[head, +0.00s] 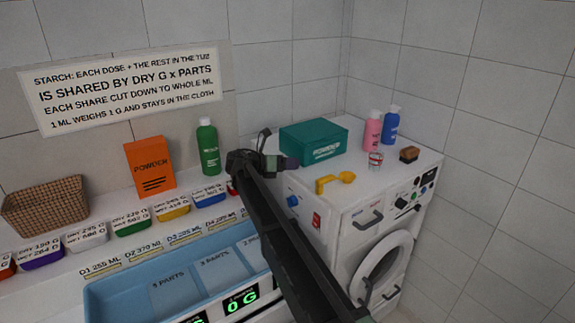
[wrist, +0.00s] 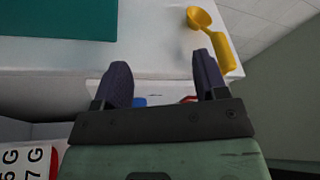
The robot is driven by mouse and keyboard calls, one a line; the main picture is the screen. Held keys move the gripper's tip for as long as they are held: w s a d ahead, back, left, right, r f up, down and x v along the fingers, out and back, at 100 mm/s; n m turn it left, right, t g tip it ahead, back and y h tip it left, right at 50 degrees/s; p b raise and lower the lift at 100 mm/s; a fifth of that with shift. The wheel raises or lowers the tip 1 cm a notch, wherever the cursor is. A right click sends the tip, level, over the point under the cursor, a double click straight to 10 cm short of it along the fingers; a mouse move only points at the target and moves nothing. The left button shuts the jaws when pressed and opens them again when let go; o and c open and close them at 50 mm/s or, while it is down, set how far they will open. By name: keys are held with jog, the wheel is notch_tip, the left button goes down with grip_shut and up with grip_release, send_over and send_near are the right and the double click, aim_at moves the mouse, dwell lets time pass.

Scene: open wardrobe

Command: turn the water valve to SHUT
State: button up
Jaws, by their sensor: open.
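Beyond the finger bases, bits of the blue knob (wrist: 140,101) and the red part (wrist: 188,99) show, mostly hidden by the gripper body.
A green bottle (head: 208,147) and several labelled bins stand left, behind a blue tray (head: 100,300).

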notch_tip(320, 180, up, 4)
jog(key=shift+f+p, duration=0.1)
jog(key=shift+p, duration=0.9)
